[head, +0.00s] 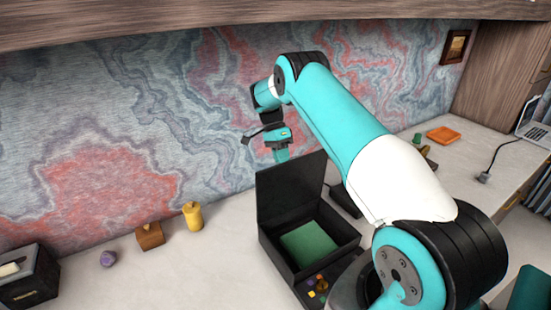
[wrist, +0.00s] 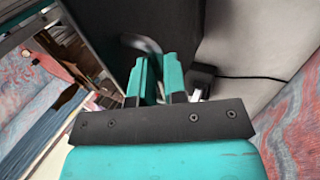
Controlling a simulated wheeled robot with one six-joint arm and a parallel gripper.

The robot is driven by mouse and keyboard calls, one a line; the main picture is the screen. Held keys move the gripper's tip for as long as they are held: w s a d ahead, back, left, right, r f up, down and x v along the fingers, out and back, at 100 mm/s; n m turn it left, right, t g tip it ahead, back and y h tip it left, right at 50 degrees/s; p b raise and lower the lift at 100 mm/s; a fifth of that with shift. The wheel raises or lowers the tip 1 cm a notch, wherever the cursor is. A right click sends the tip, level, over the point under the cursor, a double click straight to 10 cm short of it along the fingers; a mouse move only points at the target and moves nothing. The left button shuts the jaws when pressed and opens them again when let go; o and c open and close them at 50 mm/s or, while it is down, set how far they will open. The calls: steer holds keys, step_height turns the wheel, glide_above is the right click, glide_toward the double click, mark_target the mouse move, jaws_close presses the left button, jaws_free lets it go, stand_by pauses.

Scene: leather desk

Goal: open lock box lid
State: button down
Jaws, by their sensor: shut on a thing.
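The black lock box (head: 345,247) stands on the desk with its lid (head: 290,188) raised about upright at the back. A green lining or block (head: 310,243) shows inside. My gripper (head: 282,154) is at the lid's top edge, its fingertips partly hidden behind the lid. In the wrist view, my gripper (wrist: 158,75) has its two teal fingers close together against the dark lid panel (wrist: 110,30). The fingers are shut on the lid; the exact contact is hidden. A grey curved part (wrist: 140,42) shows just beyond the fingertips.
A yellow cylinder (head: 193,216), a wooden block (head: 149,236) and a purple piece (head: 108,258) stand left of the box. Small coloured pieces (head: 318,286) lie at its front. An orange tray (head: 443,134) and a laptop (head: 534,125) are at right. The wall is close behind my gripper.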

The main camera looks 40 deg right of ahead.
steer(key=shift+w+d+f+p, duration=0.1)
steer(key=shift+w+f+p, duration=0.2)
steer(key=shift+w+f, duration=0.25)
steer(key=shift+s+f, duration=0.1)
steer(key=c, duration=1.2)
jaws_free()
steer(key=shift+d, duration=0.1)
steer(key=shift+o, duration=0.2)
steer(key=shift+r, duration=0.2)
